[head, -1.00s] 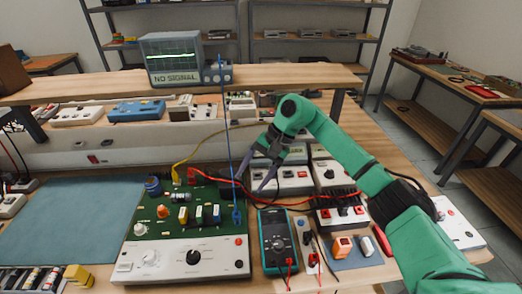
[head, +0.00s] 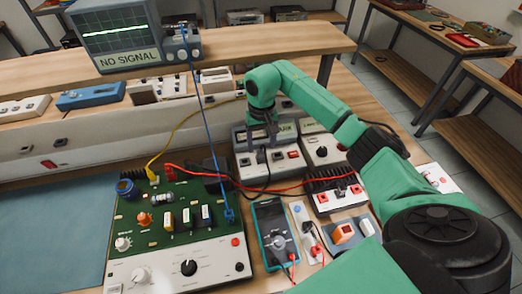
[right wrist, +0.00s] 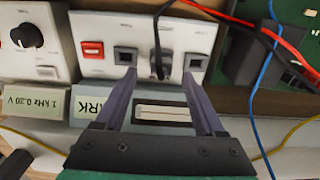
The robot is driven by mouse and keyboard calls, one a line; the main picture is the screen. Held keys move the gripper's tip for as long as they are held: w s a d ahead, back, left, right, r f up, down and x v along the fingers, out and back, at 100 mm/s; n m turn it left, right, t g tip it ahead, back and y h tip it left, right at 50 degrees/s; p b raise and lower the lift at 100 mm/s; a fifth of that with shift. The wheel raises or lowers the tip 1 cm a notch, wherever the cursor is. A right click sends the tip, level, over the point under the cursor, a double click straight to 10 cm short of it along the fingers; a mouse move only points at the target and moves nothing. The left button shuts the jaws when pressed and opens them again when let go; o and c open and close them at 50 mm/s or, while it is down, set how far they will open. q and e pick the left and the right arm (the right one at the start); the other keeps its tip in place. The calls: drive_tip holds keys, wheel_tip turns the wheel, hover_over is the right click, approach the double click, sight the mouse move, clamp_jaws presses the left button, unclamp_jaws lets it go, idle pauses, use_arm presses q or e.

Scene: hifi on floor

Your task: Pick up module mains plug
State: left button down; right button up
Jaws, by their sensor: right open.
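A black plug (right wrist: 159,62) with a black cable stands at the white front panel of a grey-topped module (right wrist: 100,28), between two dark square sockets. My left gripper is out of view.
Red and black leads (head: 290,188) cross in front of the modules. A blue lead (head: 207,130) hangs down to the circuit board (head: 150,217). A multimeter (head: 273,235) lies in front. Another module (head: 322,150) stands close on the right.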

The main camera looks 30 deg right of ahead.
sight(261, 150)
drive_tip(key=f, duration=0.1)
drive_tip(key=f+p, duration=0.1)
drive_tip(key=shift+s+a+f, duration=0.15)
drive_tip(key=shift+s+f, duration=0.1)
drive_tip(key=shift+f, duration=0.3)
drive_tip(key=shift+c, duration=0.6)
drive_tip(key=shift+w+f, duration=0.1)
clamp_jaws()
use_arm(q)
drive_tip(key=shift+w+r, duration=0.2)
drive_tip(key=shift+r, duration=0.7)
